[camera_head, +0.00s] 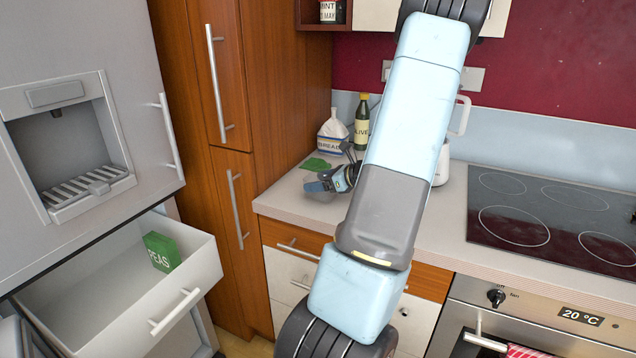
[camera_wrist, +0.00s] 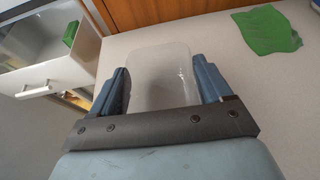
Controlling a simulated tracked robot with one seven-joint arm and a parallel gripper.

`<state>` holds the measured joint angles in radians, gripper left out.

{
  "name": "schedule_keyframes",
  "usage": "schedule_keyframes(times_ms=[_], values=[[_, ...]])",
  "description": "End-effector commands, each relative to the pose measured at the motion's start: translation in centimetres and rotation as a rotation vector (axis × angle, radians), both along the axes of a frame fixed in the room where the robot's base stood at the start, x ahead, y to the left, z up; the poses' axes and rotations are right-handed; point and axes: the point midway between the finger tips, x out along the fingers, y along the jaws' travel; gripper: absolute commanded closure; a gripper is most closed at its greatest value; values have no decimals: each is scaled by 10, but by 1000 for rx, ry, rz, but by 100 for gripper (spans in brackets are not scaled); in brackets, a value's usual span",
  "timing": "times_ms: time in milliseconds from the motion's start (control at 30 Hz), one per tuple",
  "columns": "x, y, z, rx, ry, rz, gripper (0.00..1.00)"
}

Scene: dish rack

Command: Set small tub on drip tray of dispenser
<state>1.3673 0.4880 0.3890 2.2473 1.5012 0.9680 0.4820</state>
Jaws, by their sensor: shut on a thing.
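The small tub (camera_wrist: 160,75) is clear and see-through with rounded corners. In the wrist view it sits between the two blue fingers of my gripper (camera_wrist: 160,72), which is shut on it. In the head view my gripper (camera_head: 322,185) is low over the counter beside the tall wooden cabinet; the tub is hard to make out there. I cannot tell whether the tub touches the counter. The dispenser (camera_head: 65,96) is a recess in the grey fridge front at the left. Its slatted drip tray (camera_head: 85,187) is empty and well away from my gripper.
Below the dispenser an open drawer (camera_head: 205,262) juts out with a green peas box (camera_head: 160,252). A green leaf-shaped piece (camera_wrist: 267,32) lies on the counter (camera_head: 280,196).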

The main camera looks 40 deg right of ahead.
Motion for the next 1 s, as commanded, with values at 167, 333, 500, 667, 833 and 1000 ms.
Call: schedule_keyframes(times_ms=[167,333,500,667,833,1000], values=[[0,0,-4,1,0,1,52],[0,0,-4,0,0,1,9],[0,0,-4,0,0,1,0],[0,1,-4,0,0,1,0],[0,1,-4,1,-1,1,0],[-17,-6,4,-2,0,0,0]])
